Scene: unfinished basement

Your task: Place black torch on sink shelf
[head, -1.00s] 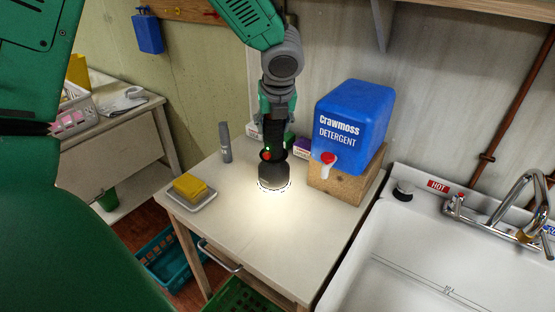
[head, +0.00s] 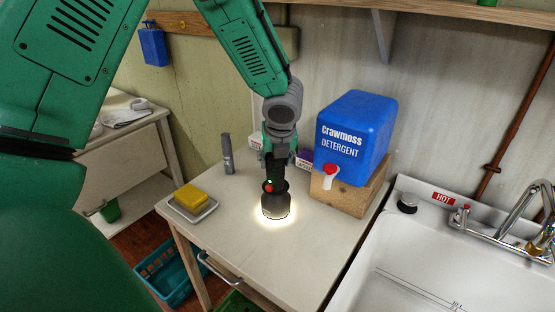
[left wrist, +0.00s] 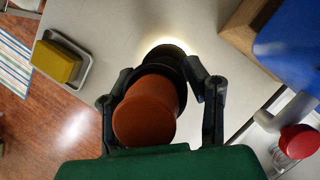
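The black torch (head: 276,203) is upright, lens down, over the white table, with a bright ring of light around its lower end. A red button and green light show on its side. My left gripper (head: 276,150) is above it, around its upper part. In the left wrist view, the gripper's fingers (left wrist: 162,92) close on both sides of the torch, whose orange-brown round end (left wrist: 145,118) faces the camera. Whether the lens touches the table is unclear. A wooden shelf (head: 455,14) runs along the wall above the sink (head: 415,285). My right gripper is not in view.
A blue detergent container (head: 357,125) stands on a wooden block (head: 348,197) right of the torch. A yellow sponge (head: 191,196) on a dish and a grey tube (head: 227,154) are to the left. A shelf bracket (head: 384,35) and the faucet (head: 520,215) stick out.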

